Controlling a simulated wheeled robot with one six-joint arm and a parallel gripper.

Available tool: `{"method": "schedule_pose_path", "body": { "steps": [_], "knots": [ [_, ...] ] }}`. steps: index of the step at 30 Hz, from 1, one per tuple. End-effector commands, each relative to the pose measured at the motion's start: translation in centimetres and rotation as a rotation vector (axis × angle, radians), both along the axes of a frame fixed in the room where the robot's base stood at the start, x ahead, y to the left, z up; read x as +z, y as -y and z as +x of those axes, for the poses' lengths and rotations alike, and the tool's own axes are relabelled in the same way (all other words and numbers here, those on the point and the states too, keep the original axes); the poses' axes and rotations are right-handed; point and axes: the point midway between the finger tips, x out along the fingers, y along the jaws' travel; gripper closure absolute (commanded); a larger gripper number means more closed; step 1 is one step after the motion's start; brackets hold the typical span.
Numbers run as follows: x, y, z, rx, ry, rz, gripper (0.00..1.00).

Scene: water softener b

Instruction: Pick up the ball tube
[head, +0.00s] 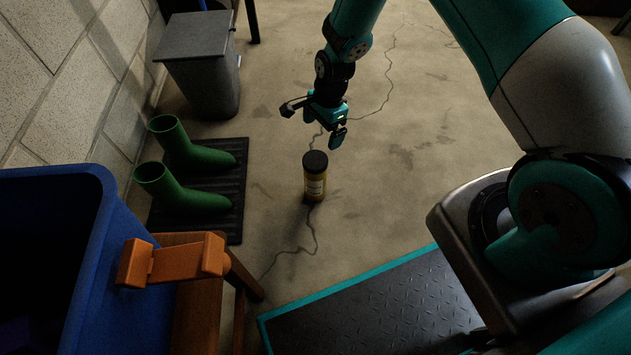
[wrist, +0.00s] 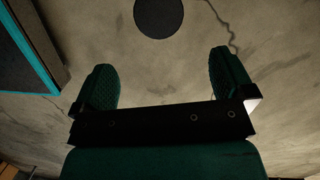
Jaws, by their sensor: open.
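The ball tube (head: 315,178) stands upright on the concrete floor in the middle of the head view. It is a yellow-brown cylinder with a dark lid and a pale label. In the wrist view its round dark lid (wrist: 158,17) shows at the top edge, partly cut off, seen from above. My gripper (head: 328,138) hangs over the floor just above and slightly beyond the tube in the head view. In the wrist view my gripper (wrist: 165,82) has its two fingers spread wide with nothing between them. The lid lies ahead of the fingertips, apart from them.
Green boots (head: 182,190) stand on a black mat (head: 230,215) left of the tube. A grey bin (head: 203,75) stands behind them. A blue container (head: 105,250) and a wooden stool (head: 200,325) with an orange-brown object (head: 172,262) are at front left. Floor right of the tube is clear.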

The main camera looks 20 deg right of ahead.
Motion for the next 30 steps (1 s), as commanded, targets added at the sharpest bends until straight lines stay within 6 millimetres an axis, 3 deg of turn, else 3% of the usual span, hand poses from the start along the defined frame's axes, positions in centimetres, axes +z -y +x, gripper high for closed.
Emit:
{"method": "schedule_pose_path", "body": {
  "steps": [1,9,20,30],
  "knots": [
    [-2.0,-0.2,-0.2,0.003,-0.004,0.000,0.00],
    [-7.6,-1.1,-0.4,0.003,-0.003,0.000,0.00],
    [-10.0,-1.6,-0.5,0.004,-0.002,0.001,0.00],
    [-14.3,-2.4,-0.7,0.004,-0.002,0.001,0.00]
  ]
}}
